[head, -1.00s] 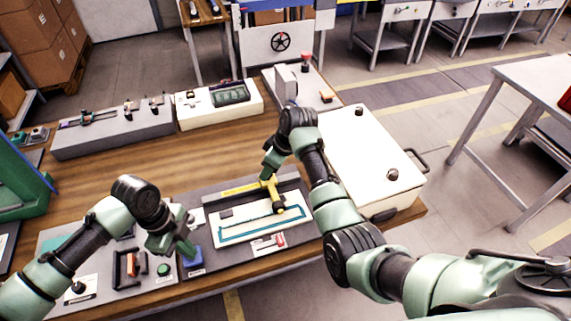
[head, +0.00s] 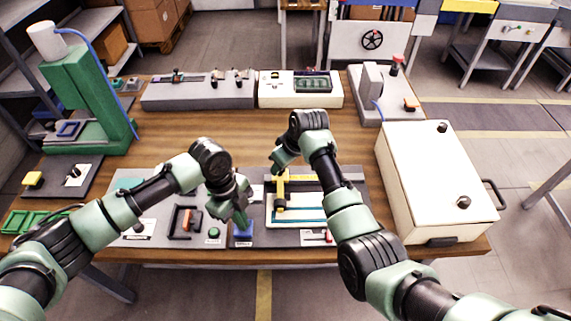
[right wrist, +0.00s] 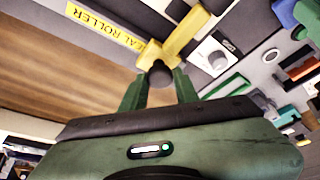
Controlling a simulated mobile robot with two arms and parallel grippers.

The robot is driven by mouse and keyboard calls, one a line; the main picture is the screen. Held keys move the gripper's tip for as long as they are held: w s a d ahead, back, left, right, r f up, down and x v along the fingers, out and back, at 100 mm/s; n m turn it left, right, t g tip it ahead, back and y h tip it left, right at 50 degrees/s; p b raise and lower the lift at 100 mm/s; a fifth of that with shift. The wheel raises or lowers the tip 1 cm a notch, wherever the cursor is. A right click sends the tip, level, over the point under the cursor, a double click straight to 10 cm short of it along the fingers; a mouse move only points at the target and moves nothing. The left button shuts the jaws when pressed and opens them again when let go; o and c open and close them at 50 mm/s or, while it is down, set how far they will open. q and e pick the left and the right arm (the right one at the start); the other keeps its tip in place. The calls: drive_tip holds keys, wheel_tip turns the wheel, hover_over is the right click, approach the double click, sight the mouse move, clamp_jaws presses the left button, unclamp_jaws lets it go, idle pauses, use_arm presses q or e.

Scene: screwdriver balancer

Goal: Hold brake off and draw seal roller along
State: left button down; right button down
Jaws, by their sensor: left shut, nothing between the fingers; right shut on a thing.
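The yellow seal roller (head: 281,188) stands near the left end of a pale panel with a teal outline (head: 305,214). My right gripper (head: 277,163) is shut on its handle; the right wrist view shows the dark round grip (right wrist: 160,74) between the fingertips and the yellow arm (right wrist: 186,38) beyond. A yellow strip lettered "…AL ROLLER" (right wrist: 105,26) lies beside it.
Left of the blue block is a grey board with an orange-and-black handle (head: 187,218) and a green button (head: 213,233). A white chest (head: 430,180) stands to the right. A green press (head: 80,90) stands at the left. The table's middle is bare wood.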

drive_tip(key=shift+a+r, duration=0.1)
drive_tip(key=shift+a, duration=0.2)
drive_tip(key=c, duration=1.4)
unclamp_jaws()
drive_tip(key=o, duration=0.3)
use_arm(q)
drive_tip(key=shift+a+f, duration=0.1)
drive_tip(key=shift+a, duration=0.05)
use_arm(e)
drive_tip(key=shift+d, duration=0.1)
drive_tip(key=shift+s+d+r, duration=0.1)
drive_tip(key=shift+r, duration=0.2)
drive_tip(key=v, duration=1.1)
drive_tip(key=shift+s+r, duration=0.1)
drive_tip(key=shift+r, duration=0.05)
